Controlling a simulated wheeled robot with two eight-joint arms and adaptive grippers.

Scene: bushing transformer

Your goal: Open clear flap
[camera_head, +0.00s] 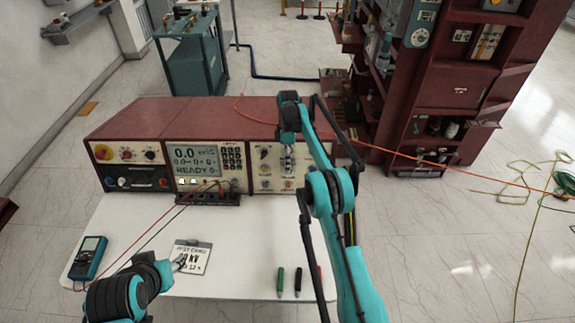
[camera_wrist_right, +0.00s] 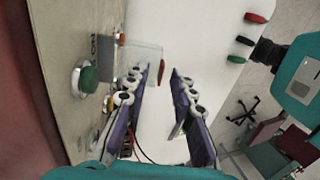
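The clear flap (camera_wrist_right: 145,58) shows in the right wrist view as a faint see-through plate standing out from the cream control panel (camera_wrist_right: 70,40). In the head view I cannot make out the flap; my right gripper (camera_head: 288,158) is in front of the right-hand panel section (camera_head: 265,172).
A green button (camera_wrist_right: 88,79) sticks out of the panel beside the right gripper. On the white table (camera_head: 235,270) are a meter (camera_head: 88,257), the card (camera_head: 197,256), and green (camera_head: 280,281) and black (camera_head: 298,281) markers. Thin cables cross the table's left part.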

